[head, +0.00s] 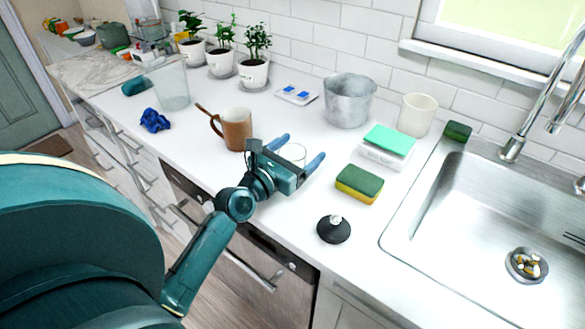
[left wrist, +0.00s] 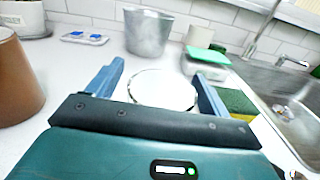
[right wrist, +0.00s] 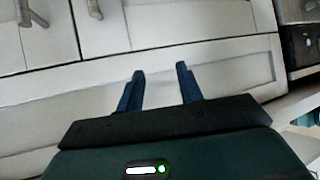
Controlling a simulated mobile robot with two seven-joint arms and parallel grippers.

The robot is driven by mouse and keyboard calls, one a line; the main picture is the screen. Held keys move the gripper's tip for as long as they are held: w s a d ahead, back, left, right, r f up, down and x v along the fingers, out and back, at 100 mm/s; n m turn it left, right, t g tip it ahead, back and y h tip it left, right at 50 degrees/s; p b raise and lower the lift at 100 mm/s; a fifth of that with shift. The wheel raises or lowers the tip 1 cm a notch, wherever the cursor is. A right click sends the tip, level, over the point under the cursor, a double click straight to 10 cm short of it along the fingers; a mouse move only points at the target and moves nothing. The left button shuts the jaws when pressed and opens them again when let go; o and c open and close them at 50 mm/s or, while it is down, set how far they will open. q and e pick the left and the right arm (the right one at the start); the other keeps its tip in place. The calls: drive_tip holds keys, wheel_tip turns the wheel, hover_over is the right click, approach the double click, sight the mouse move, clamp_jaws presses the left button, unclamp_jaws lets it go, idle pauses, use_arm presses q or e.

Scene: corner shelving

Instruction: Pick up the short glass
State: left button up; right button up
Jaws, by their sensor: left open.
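The short glass (head: 294,152) is clear and stands on the white counter. In the left wrist view its round rim (left wrist: 162,88) shows between my left fingers. My left gripper (head: 300,151) is open, with one blue finger on each side of the glass. I cannot tell whether either finger touches it. The lower part of the glass is hidden by my gripper. My right gripper (right wrist: 160,88) shows only in the right wrist view; its two fingers are apart with nothing between them, in front of pale drawer fronts.
A brown mug (head: 236,130) with a stirrer stands left of the glass. A yellow-green sponge (head: 359,184) lies to its right, a black stopper (head: 333,229) in front. A metal pot (head: 348,101) and white cup (head: 416,115) stand behind. The sink (head: 480,215) is at right.

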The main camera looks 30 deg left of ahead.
use_arm(q)
drive_tip(key=c, duration=1.3)
drive_tip(key=shift+r, duration=0.15)
